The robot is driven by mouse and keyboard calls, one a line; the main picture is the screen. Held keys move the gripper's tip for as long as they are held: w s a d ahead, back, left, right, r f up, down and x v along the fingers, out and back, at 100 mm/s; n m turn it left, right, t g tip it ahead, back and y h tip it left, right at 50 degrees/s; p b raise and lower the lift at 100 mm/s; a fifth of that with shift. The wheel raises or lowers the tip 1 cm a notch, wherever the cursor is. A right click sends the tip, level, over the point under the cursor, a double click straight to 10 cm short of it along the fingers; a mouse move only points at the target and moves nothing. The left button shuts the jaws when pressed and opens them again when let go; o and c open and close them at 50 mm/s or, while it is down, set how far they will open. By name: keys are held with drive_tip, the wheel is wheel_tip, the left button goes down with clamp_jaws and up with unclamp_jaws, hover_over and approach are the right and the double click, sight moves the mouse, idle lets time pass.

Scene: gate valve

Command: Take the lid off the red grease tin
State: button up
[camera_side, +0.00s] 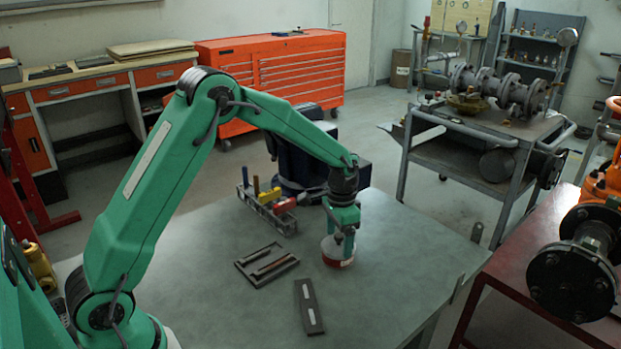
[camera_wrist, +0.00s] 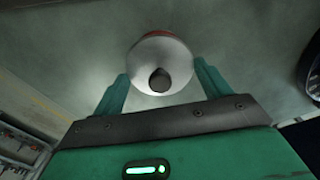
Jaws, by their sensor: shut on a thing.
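The red grease tin (camera_side: 339,262) stands on the grey-green table top, right of the middle in the side view. Its pale lid (camera_wrist: 178,55) has a dark round knob (camera_wrist: 160,80) in the wrist view, with a strip of the tin's red body (camera_wrist: 158,33) along the far edge. My gripper (camera_side: 340,240) points down over the tin. In the wrist view my gripper (camera_wrist: 161,70) has one finger on each side of the lid and is shut on it. I cannot tell whether the lid is apart from the tin.
A dark slotted tray (camera_side: 247,272) and a flat dark bar with pale labels (camera_side: 309,306) lie left of the tin. A metal rack (camera_side: 284,224) with coloured-handled tools stands behind. The table (camera_side: 400,255) is clear to the tin's right.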

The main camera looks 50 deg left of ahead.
sight(340, 237)
drive_tip(key=shift+r, duration=0.65)
drive_tip(key=r, duration=0.1)
drive_tip(key=d+r, duration=0.1)
drive_tip(key=r, duration=0.1)
drive_tip(key=shift+s+r, duration=0.1)
drive_tip(key=shift+s, duration=0.1)
drive_tip(key=s+d+r, duration=0.5)
drive_tip(key=d+r, duration=0.1)
drive_tip(key=d, duration=0.3)
drive_tip(key=shift+s+r, duration=0.15)
drive_tip(key=shift+s, duration=0.1)
drive_tip(key=shift+w, duration=0.1)
drive_tip(key=w+d+f+m, duration=0.1)
drive_tip(key=w+d+f, duration=0.2)
drive_tip(key=w, duration=0.6)
drive_tip(key=shift+d+f, duration=0.15)
drive_tip(key=shift+f, duration=0.25)
drive_tip(key=w+a+f, duration=0.2)
drive_tip(key=a, duration=0.1)
drive_tip(key=w+a+f, duration=0.2)
drive_tip(key=a, duration=0.1)
drive_tip(key=w+a+f, duration=0.2)
drive_tip(key=a+f, duration=0.1)
drive_tip(key=shift+w+a, duration=0.25)
drive_tip(key=shift+a, duration=0.15)
